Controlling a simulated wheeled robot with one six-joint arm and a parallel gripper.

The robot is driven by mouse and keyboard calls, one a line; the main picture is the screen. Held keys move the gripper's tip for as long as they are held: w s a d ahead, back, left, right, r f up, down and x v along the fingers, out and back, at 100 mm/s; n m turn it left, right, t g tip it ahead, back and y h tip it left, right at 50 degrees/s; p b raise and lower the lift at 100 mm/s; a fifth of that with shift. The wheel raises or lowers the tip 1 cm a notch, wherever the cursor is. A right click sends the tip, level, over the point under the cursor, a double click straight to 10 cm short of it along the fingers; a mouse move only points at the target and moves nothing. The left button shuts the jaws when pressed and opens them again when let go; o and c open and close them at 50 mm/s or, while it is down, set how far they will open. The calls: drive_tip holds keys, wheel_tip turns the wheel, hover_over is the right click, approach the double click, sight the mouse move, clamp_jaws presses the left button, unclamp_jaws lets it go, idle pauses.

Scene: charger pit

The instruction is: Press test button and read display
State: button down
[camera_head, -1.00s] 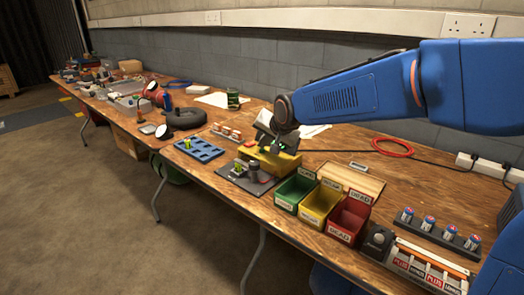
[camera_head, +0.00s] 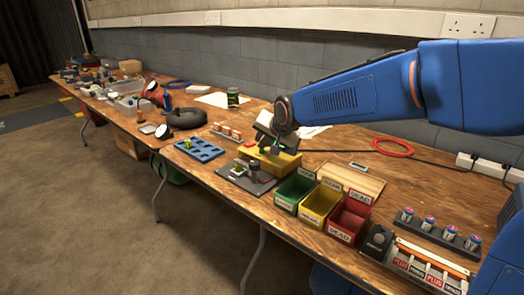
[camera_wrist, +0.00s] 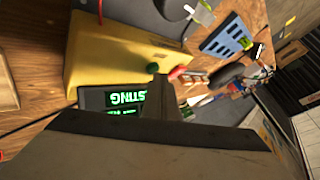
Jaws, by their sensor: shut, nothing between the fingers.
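The yellow tester (camera_head: 288,163) stands on the bench behind the small bins. In the wrist view its yellow body (camera_wrist: 115,50) fills the upper left. In the head view my gripper (camera_head: 271,151) hides part of the tester.
Green (camera_head: 294,190), yellow (camera_head: 320,203) and red (camera_head: 349,219) bins stand in front of the tester. A grey plate (camera_head: 238,180) with a cylinder and a blue tray (camera_head: 199,149) lie to the left. A battery rack (camera_head: 440,234) is at the right.

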sight(264, 154)
drive_tip(key=shift+r, duration=0.7)
drive_tip(key=shift+r, duration=0.1)
drive_tip(key=shift+r, duration=2.4)
